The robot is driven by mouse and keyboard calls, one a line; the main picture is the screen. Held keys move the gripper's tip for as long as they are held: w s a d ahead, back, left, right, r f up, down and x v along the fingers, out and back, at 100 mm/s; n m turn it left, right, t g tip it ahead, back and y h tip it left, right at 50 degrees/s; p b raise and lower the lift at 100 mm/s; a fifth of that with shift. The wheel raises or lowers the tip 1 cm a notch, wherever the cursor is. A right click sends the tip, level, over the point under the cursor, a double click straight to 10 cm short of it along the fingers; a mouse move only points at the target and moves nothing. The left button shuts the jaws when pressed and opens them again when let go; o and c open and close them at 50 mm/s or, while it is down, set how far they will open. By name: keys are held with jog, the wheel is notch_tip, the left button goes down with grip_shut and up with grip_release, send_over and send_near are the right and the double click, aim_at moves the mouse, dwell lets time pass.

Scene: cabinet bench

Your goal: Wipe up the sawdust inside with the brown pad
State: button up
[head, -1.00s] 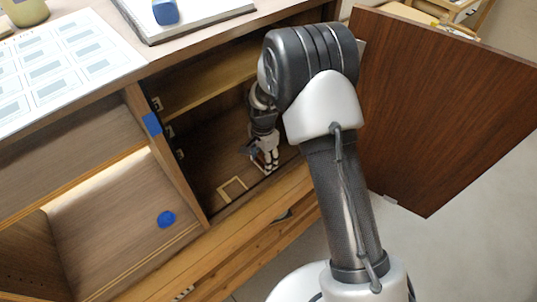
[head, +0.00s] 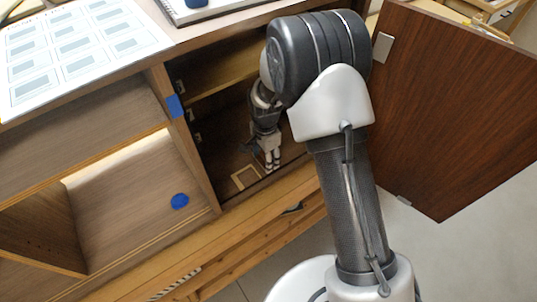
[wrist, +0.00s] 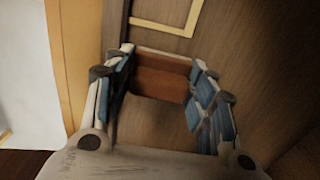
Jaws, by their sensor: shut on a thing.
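My gripper (wrist: 162,72) is shut on the brown pad (wrist: 160,82), which spans between its two blue-padded fingers in the wrist view. In the head view my gripper (head: 272,158) is low inside the open cabinet compartment, just right of a pale square outline on its floor. The pad is too small to make out there. Whether the pad touches the floor is not clear. I cannot make out any sawdust in either view; the compartment is dark and my arm covers its right part.
The pale square outline (head: 246,177) also shows in the wrist view (wrist: 165,24). A divider (head: 188,140) bounds the compartment on the left, a shelf (head: 215,70) lies above, and the brown door (head: 450,110) stands open at right. A blue disc (head: 180,201) lies in the left compartment.

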jog(key=shift+s, duration=0.1)
jog(key=shift+r+p, duration=2.05)
jog(key=shift+r, duration=0.9)
